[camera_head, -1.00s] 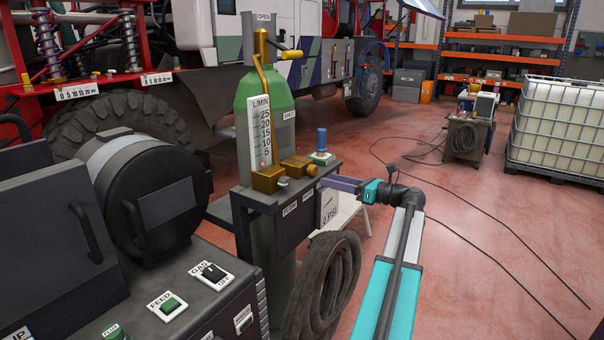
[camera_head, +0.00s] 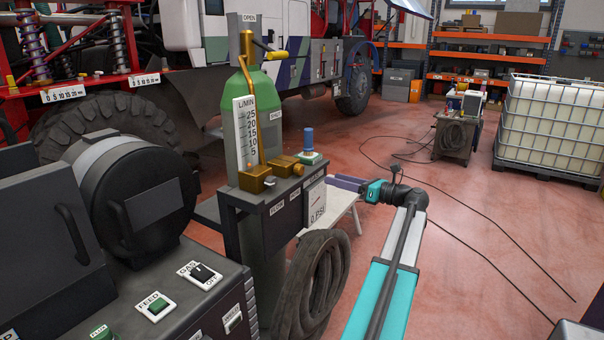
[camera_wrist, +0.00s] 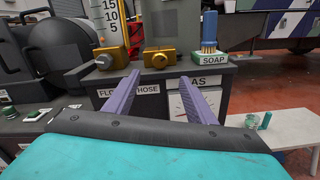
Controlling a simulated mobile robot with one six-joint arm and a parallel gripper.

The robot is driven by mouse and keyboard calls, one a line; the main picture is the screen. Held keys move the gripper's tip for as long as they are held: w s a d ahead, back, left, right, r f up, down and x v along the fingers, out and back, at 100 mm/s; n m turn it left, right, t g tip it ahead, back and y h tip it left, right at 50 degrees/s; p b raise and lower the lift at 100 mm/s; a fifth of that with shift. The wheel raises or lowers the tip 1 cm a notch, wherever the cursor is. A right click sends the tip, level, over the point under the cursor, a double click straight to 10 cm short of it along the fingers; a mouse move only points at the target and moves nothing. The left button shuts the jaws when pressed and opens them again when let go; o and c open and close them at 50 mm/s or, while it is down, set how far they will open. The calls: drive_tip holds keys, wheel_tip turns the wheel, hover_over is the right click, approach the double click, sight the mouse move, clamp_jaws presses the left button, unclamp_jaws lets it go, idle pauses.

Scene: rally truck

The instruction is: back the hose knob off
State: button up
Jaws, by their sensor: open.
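The hose knob (camera_wrist: 160,57) is a brass piece above the HOSE label on top of the dark cylinder stand, and it also shows in the head view (camera_head: 285,166). My gripper (camera_wrist: 159,79) is open and empty. Its two purple fingers reach toward the stand, one on each side of the HOSE label. In the wrist view the knob lies ahead, between and slightly above the fingertips. In the head view my gripper (camera_head: 332,180) is right of the knob, clearly apart from it.
A brass flow fitting (camera_wrist: 108,56) stands left of the knob, and the blue soap brush (camera_wrist: 209,30) stands to its right. A pressure gauge (camera_head: 316,201) is on the stand's side. A coiled hose (camera_head: 318,280) hangs below. A pale bench (camera_wrist: 275,133) stands at right.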

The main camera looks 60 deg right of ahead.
sight(302, 170)
drive_tip(key=w+p, duration=0.2)
drive_tip(key=w, duration=1.2)
drive_tip(key=shift+p, duration=0.3)
drive_tip(key=shift+s, duration=0.1)
drive_tip(key=c, duration=1)
drive_tip(key=shift+c, duration=0.2)
drive_tip(key=n+b, duration=0.2)
drive_tip(key=n, duration=0.1)
drive_tip(key=shift+f, duration=0.1)
drive_tip(key=shift+n+b, duration=0.4)
drive_tip(key=shift+n, duration=0.5)
